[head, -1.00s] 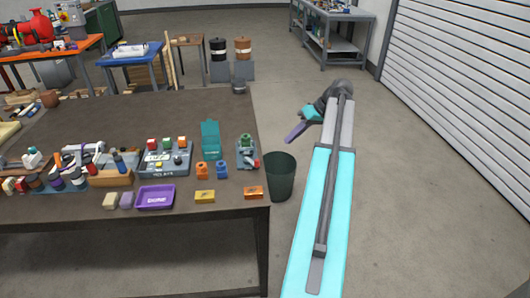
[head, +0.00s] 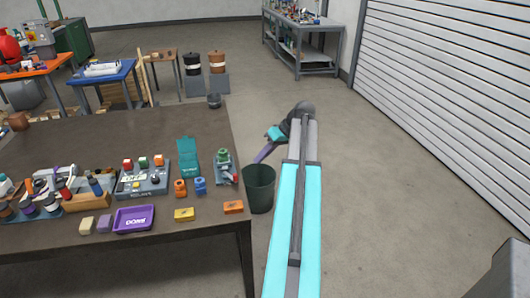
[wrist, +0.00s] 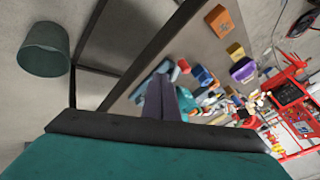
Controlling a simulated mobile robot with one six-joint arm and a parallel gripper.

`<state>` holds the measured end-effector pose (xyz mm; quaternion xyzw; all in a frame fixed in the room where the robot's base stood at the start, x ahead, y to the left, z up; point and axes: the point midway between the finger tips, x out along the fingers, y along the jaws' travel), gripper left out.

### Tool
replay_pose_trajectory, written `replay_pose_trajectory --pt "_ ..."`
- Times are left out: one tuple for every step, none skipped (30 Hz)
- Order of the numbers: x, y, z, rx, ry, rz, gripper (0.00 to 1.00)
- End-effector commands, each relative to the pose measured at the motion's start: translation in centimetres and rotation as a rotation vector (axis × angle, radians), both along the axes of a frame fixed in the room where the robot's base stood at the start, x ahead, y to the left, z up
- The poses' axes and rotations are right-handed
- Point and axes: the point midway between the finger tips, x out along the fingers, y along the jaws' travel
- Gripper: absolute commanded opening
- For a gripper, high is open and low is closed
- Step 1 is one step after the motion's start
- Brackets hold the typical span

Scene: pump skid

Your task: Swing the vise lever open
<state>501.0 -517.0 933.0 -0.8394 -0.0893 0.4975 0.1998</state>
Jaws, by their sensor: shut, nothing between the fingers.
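What looks like the vise (head: 224,172) is a small grey fixture with a green part on top and a red piece at its side, at the table's right edge in the head view. Its lever is too small to make out clearly. My gripper (head: 260,156) has purple fingers and is out past the table's right edge, right of the vise and apart from it. In the wrist view my gripper (wrist: 163,84) shows its fingers together and empty. They overlap the table's items in that picture, and I cannot pick out the vise there.
A dark green bin (head: 259,190) stands on the floor beside the table (head: 100,135), below my gripper. A teal stand (head: 189,160), a button box (head: 142,180), a purple tray (head: 134,219) and small blocks sit near the vise. Open floor lies to the right.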

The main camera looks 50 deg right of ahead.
Motion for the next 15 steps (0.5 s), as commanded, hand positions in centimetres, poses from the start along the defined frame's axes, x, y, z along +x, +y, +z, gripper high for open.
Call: replay_pose_trajectory --pt "0.3 0.4 -0.4 0.002 0.001 0.002 0.00" --pt "0.5 0.5 -0.8 0.002 0.001 0.002 0.00" --pt "0.8 0.7 -1.2 0.002 0.001 0.002 0.00" --pt "1.0 0.8 -1.5 0.002 0.001 0.002 0.00" --pt "1.1 0.9 -1.8 0.001 0.001 0.001 0.00" --pt "1.3 1.1 -2.2 0.002 0.001 0.002 0.00" --pt "1.5 1.2 -2.5 0.002 0.002 0.001 0.00" --pt "1.7 1.3 -2.8 0.002 0.002 0.001 0.00" --pt "2.0 1.5 -3.2 0.001 0.001 0.000 0.00" --pt "2.2 1.6 -3.4 0.001 0.002 0.001 0.00" --pt "2.3 1.8 -3.7 0.002 0.001 0.002 0.00" --pt "2.6 2.0 -4.2 0.002 0.002 0.001 0.00" --pt "2.6 2.4 -4.0 0.001 0.001 0.001 0.00" --pt "2.7 2.8 -3.9 0.001 0.001 0.001 0.00" --pt "2.8 3.3 -3.9 0.001 0.001 0.001 0.00"
